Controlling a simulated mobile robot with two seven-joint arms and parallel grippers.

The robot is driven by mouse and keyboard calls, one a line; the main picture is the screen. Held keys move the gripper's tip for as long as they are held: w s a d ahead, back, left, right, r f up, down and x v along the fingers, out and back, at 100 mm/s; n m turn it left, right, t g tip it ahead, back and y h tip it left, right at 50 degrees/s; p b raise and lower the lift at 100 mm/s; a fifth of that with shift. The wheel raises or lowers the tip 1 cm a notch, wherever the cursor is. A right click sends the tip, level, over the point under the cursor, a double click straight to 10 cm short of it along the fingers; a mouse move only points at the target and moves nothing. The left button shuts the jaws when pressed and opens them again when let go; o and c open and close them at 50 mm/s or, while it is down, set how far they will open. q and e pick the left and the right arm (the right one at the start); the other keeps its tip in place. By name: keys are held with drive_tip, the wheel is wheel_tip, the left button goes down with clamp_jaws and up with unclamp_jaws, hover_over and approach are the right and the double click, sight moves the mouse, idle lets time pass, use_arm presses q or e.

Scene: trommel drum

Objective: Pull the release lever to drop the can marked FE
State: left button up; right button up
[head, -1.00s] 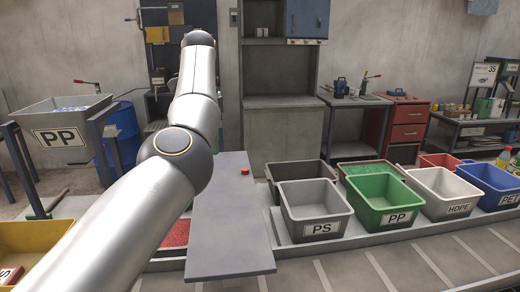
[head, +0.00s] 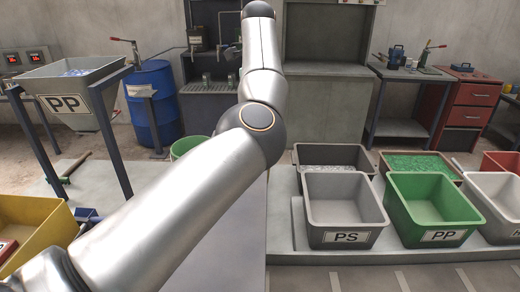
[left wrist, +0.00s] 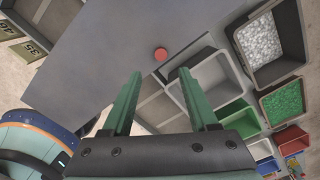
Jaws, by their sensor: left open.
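No can marked FE can be made out in either view. A lever with a red grip (head: 122,41) stands behind the PP hopper (head: 62,80), by the blue drum (head: 152,95). Another red-tipped handle (head: 429,44) stands on the right bench. I cannot tell which, if either, is the release lever. My left arm crosses the head view; its gripper is hidden there. In the left wrist view my left gripper (left wrist: 159,80) is open, its green fingers apart and empty, over the edge of a grey table top (left wrist: 95,60). My right gripper is not in view.
A red button-like disc (left wrist: 160,54) sits on the table top. Bins marked PS (head: 346,237) and PP (head: 440,236) stand to the right. A yellow bin (head: 40,212) stands at the left. A red drawer cabinet (head: 468,115) stands at the back right.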

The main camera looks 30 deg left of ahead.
use_arm(q)
wheel_tip(320, 180, down, 9)
drive_tip(key=shift+w+r, duration=0.1)
idle(0.3)
clamp_jaws()
idle(1.3)
